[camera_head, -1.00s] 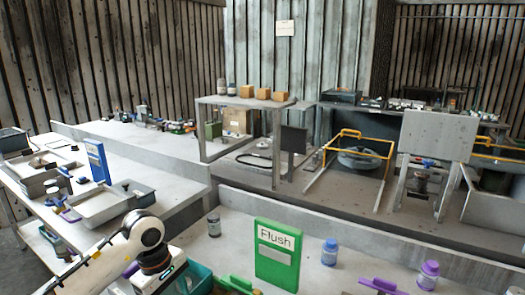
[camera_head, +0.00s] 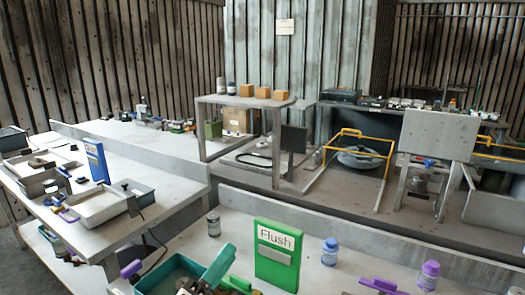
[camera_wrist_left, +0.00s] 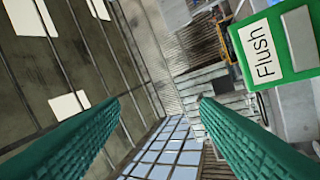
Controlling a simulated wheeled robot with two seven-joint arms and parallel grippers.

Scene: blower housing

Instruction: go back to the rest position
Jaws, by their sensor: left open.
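My left gripper (camera_wrist_left: 160,98) shows in the left wrist view as two teal ribbed fingers, wide apart, with nothing between them. The green Flush sign (camera_wrist_left: 275,42) is beyond the right finger at the upper right there. In the head view the white and black left arm no longer shows. A teal slanted bar (camera_head: 218,264) stands left of the Flush sign (camera_head: 278,255). It may be one of my fingers, but I cannot tell for sure. My right gripper is in neither view.
A teal bin (camera_head: 165,267) with parts is at the front bench's left. A grey-capped bottle (camera_head: 214,224), a blue-capped bottle (camera_head: 329,252) and a purple-capped bottle (camera_head: 428,275) stand on the bench. Grey trays (camera_head: 125,190) and a blue sign (camera_head: 96,161) are on the left table.

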